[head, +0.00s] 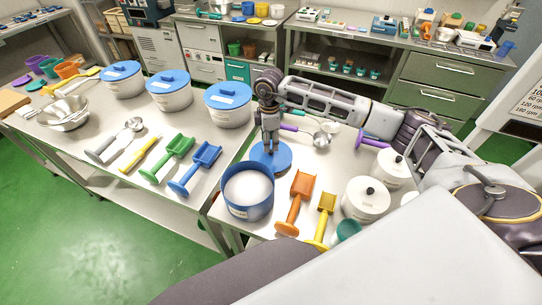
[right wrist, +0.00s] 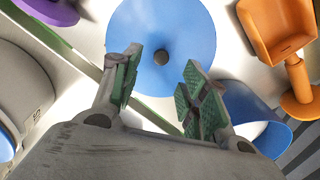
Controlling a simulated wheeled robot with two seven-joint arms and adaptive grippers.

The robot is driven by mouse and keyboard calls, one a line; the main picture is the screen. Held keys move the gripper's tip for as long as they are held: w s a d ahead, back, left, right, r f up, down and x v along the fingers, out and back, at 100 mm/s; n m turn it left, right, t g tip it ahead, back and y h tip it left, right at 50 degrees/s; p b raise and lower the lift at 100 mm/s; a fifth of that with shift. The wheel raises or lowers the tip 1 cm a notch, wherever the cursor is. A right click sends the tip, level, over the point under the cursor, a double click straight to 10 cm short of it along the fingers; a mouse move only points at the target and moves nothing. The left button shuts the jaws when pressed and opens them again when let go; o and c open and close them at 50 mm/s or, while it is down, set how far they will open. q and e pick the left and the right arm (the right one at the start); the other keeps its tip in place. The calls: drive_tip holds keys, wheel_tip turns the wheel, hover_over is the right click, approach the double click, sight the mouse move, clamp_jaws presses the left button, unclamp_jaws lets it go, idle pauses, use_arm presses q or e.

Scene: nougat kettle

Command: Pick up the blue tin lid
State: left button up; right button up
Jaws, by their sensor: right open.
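The blue tin lid (head: 284,163) lies flat on the metal table, just behind the open blue tin (head: 247,208), which holds white powder. In the right wrist view the lid (right wrist: 190,30) is a round blue disc with a dark knob (right wrist: 161,56) at its middle. My right gripper (head: 270,145) points down over the lid. Its fingers are open, with the knob showing between and just beyond the fingertips (right wrist: 160,76). Nothing is held; the exact height above the knob is hard to tell. My left gripper is not in view.
An orange scoop (head: 297,200) and a yellow scoop (head: 322,215) lie right of the tin. White lidded pots (head: 365,203) stand further right. A blue-lidded white tub (head: 228,112) and a blue scoop (head: 195,168) are to the left. A purple-handled tool (head: 290,128) lies behind.

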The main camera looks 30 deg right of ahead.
sight(271, 151)
drive_tip(key=shift+s+d+f+p, duration=0.15)
drive_tip(key=shift+f+p, duration=0.45)
drive_tip(key=shift+f, duration=2)
drive_tip(key=shift+d, duration=0.1)
clamp_jaws()
